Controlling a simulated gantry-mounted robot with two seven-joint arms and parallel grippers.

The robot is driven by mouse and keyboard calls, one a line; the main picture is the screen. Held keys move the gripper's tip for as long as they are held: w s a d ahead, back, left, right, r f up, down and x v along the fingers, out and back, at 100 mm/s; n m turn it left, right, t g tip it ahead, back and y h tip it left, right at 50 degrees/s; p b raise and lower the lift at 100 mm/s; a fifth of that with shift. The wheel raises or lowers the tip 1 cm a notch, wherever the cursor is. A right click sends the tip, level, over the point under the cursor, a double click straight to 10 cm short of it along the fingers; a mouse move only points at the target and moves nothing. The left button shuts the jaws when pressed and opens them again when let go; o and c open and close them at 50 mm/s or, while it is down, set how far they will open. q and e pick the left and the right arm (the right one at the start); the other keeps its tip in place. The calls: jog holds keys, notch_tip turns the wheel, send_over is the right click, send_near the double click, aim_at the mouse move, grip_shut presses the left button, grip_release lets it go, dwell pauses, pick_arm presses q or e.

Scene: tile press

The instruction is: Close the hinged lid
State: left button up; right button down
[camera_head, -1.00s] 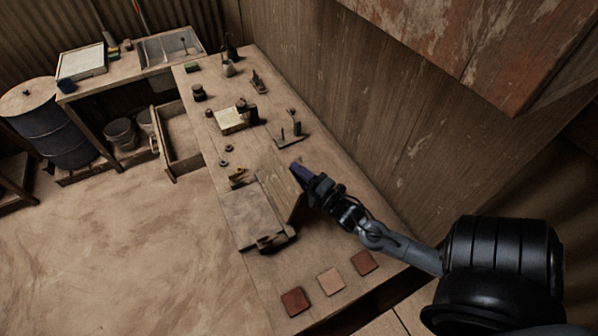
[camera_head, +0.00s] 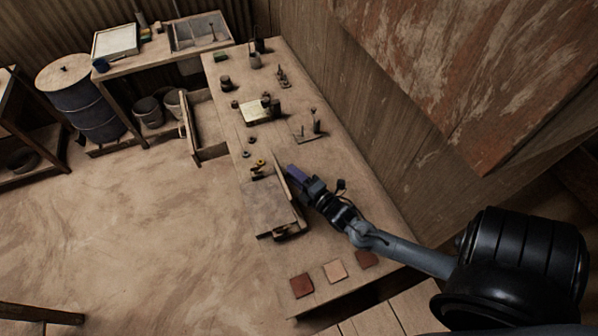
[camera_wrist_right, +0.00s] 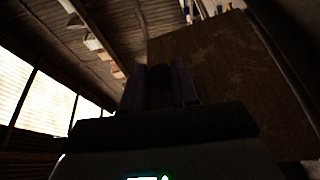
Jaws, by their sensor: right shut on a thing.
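The press box (camera_head: 265,206) stands on the bench with a flat, pale grey-brown top face. Its hinged lid (camera_head: 281,180) is a thin wooden board standing steeply up along the right side of the box, open. The lid's brown face also fills the right of the right wrist view (camera_wrist_right: 225,62). My right gripper (camera_head: 293,171), with purplish fingers, is at the lid's upper edge and shut on it. The exact grip is too dark to see in the right wrist view (camera_wrist_right: 160,85). My left gripper is not in view.
Several tiles, including a red one (camera_head: 302,286) and a pale one (camera_head: 335,271), lie at the bench's near end. A stand with posts (camera_head: 308,133) is farther back. A wooden wall runs along the right.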

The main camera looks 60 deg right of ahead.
jog(key=shift+w+a+r, duration=0.2)
jog(key=shift+a+r, duration=0.05)
jog(key=shift+r, duration=0.1)
jog(key=c, duration=0.9)
grip_release()
jog(key=shift+f, duration=0.1)
jog(key=shift+d, duration=0.1)
jog(key=shift+s+f, duration=0.1)
jog(key=shift+s, duration=0.05)
jog(key=s+a+b, duration=0.1)
jog(key=s+a, duration=0.1)
jog(key=s, duration=0.8)
jog(key=shift+s, duration=0.2)
